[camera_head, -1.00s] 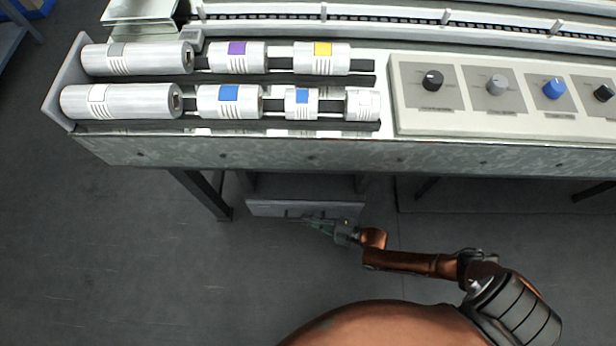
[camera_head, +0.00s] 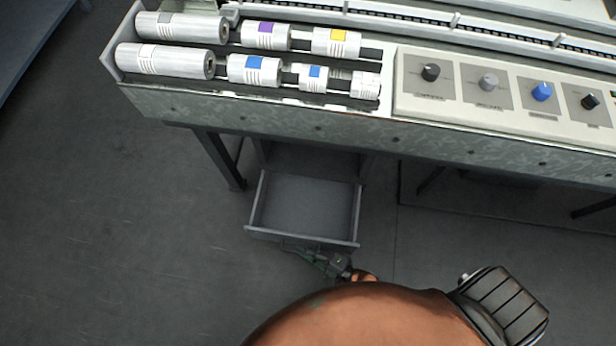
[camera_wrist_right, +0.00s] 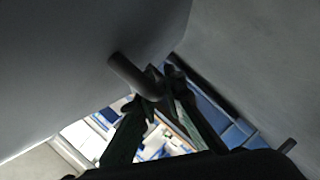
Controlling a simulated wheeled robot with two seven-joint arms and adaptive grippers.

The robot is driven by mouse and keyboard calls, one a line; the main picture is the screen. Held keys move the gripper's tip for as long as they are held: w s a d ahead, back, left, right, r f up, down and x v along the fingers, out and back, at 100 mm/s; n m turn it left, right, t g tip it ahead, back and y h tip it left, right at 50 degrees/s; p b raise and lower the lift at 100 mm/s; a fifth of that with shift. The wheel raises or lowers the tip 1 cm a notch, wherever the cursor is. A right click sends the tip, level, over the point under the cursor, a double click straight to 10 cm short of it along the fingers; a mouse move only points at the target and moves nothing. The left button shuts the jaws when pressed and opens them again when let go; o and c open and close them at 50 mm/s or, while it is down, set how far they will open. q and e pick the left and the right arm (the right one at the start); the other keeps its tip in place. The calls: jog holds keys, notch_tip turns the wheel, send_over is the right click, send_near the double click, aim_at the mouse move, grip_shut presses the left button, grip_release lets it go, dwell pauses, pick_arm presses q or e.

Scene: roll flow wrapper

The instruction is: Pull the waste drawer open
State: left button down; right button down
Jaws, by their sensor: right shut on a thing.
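The waste drawer (camera_head: 306,204) is pulled out below the machine's front edge in the head view. Its grey inside shows and looks empty. My right gripper (camera_head: 302,251) is at the drawer's front, low in the head view. In the right wrist view, the dark bar handle (camera_wrist_right: 135,76) stands out from the grey drawer front (camera_wrist_right: 75,60). The fingers of my right gripper (camera_wrist_right: 155,98) are shut on the handle. My left gripper is not in view.
Above the drawer is the machine with several rolls (camera_head: 180,26) and a panel of knobs (camera_head: 485,85). A table leg (camera_head: 221,160) stands left of the drawer. The floor (camera_head: 120,230) to the left is clear.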

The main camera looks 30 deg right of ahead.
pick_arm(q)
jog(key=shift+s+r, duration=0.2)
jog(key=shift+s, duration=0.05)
pick_arm(e)
jog(key=shift+s+a, duration=0.75)
jog(key=shift+s, duration=0.35)
jog(key=c, duration=2)
grip_release()
jog(key=shift+v, duration=4)
jog(key=shift+s+a, duration=0.1)
